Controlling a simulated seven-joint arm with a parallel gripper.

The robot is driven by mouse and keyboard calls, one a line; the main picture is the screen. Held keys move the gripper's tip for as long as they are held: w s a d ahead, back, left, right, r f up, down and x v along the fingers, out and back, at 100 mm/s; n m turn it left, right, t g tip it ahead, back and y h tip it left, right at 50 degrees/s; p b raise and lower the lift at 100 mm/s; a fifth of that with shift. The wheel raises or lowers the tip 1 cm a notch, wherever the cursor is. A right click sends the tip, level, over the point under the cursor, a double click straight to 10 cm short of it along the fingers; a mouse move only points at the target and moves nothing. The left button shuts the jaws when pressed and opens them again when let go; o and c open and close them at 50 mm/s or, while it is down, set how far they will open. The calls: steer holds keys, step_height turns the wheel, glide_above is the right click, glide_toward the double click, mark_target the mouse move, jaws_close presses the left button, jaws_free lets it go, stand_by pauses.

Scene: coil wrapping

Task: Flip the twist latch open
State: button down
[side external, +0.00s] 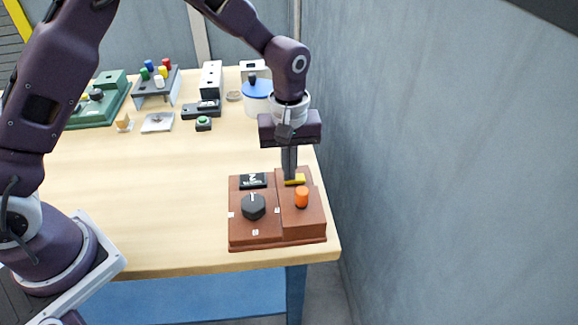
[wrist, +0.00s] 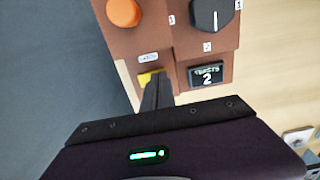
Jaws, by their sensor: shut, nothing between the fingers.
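The twist latch is a small yellow piece (side external: 295,179) on the raised right part of a brown box (side external: 255,238), behind an orange knob (side external: 302,197). In the wrist view the yellow latch (wrist: 148,79) shows just below a "LATCH" label, partly hidden by my fingers. My gripper (side external: 289,176) is shut and empty, pointing down with its fingertips at the latch. In the wrist view my gripper (wrist: 158,80) overlaps the latch's right side. I cannot tell whether the fingers touch it.
A black dial (side external: 253,207) and a small display (side external: 253,180) reading "TWISTS 2" in the wrist view (wrist: 207,75) sit on the box's left part. A grey wall (side external: 430,160) stands close to the right. Several other devices stand at the table's back; the table's middle left is clear.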

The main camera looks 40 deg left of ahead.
steer(key=shift+s+a+f, duration=0.1)
steer(key=shift+f, duration=0.15)
stand_by(0.3)
steer(key=shift+w+d+r, duration=0.15)
steer(key=shift+w+d, duration=0.45)
steer(key=shift+r, duration=0.1)
step_height(320, 180, up, 14)
stand_by(0.3)
